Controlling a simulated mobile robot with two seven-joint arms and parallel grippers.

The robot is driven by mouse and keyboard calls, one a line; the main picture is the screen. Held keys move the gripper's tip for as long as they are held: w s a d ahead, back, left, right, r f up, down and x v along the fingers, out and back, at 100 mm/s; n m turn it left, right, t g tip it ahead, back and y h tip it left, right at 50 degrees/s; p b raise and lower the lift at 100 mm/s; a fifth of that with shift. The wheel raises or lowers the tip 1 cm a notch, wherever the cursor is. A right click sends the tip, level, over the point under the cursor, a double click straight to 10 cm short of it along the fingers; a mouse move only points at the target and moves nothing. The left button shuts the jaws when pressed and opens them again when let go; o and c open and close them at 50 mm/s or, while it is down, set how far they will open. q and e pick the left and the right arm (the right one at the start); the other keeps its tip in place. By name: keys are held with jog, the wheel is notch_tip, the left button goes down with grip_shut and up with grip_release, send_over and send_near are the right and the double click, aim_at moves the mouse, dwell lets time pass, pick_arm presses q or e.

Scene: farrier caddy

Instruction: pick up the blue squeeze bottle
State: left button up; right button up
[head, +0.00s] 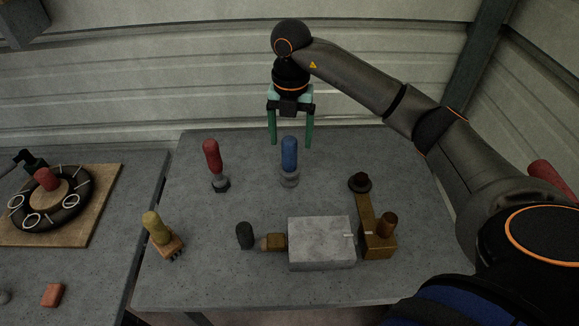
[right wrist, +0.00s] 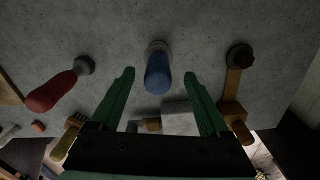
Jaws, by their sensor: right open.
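The blue squeeze bottle (head: 289,153) stands upright on a grey round foot near the back of the grey table. It also shows in the right wrist view (right wrist: 158,74), between the two finger lines. My right gripper (head: 291,143) points down with its green fingers spread, one on each side of the bottle in the head view. The gripper is open and empty. In the right wrist view its fingertips (right wrist: 159,73) frame the bottle without visible contact; the exact height gap cannot be told. My left gripper is not in view.
A red-handled tool (head: 212,157) stands left of the bottle. A grey block (head: 321,243), a brass bracket (head: 375,243), a dark cylinder (head: 245,235) and a yellow-handled brush (head: 156,228) occupy the front. A left table holds a black ring (head: 72,216) on a board. The back wall is close.

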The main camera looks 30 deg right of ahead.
aim_at(289, 155)
jog(key=f, duration=0.3)
jog(key=f+p, duration=0.1)
jog(key=f, duration=0.1)
jog(key=shift+s+a+f, duration=0.15)
jog(key=shift+a+f, duration=0.1)
jog(key=shift+f, duration=0.05)
grip_shut()
dwell(0.4)
dwell(0.3)
